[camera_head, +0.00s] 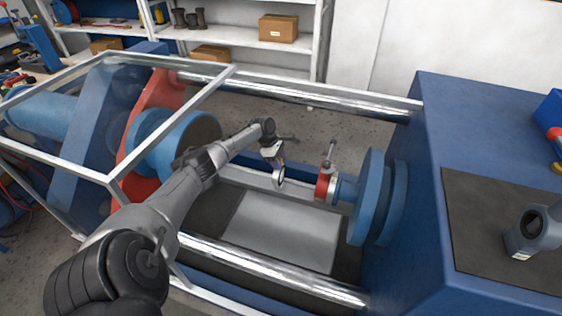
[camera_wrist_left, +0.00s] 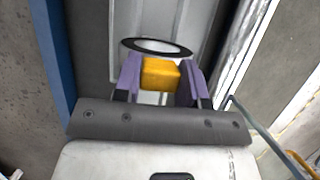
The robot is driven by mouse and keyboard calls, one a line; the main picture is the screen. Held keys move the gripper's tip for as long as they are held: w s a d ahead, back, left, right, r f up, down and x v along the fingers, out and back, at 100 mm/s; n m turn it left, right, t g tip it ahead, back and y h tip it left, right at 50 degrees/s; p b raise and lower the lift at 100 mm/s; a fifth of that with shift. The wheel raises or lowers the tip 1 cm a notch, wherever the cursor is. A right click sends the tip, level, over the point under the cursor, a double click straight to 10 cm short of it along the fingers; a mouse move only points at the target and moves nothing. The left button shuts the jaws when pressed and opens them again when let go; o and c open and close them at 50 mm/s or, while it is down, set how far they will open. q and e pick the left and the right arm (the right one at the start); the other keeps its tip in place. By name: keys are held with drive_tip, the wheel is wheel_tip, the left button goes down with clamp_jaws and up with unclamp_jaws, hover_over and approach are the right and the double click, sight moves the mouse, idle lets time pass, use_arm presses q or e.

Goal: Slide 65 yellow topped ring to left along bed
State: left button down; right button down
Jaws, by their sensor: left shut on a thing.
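The ring (camera_head: 280,179) hangs upright below my left gripper (camera_head: 277,158), over the bed (camera_head: 282,232) of the blue machine. In the left wrist view, a yellow block-shaped top (camera_wrist_left: 161,73) sits between the purple fingers of my left gripper, which is shut on it. The dark-rimmed, pale-centred ring (camera_wrist_left: 157,47) shows just beyond the yellow top. Any number on the ring is not readable. In the head view, the ring is left of a red valve body and apart from it. Whether its lower edge touches the bed cannot be told. My right gripper is not in view.
A red valve with a lever (camera_head: 325,184) is fixed to the blue flange (camera_head: 370,198) on the right. A blue-and-red clamp end (camera_head: 172,140) stands left. Shiny rods (camera_head: 283,272) flank the bed.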

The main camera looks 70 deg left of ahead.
use_arm(q)
drive_tip(key=shift+s, duration=0.1)
drive_tip(key=shift+a, duration=0.15)
idle(0.3)
drive_tip(key=shift+s+a, duration=1.45)
drive_tip(key=shift+s, duration=0.3)
drive_tip(key=shift+s+a, duration=0.15)
drive_tip(key=shift+s, duration=0.05)
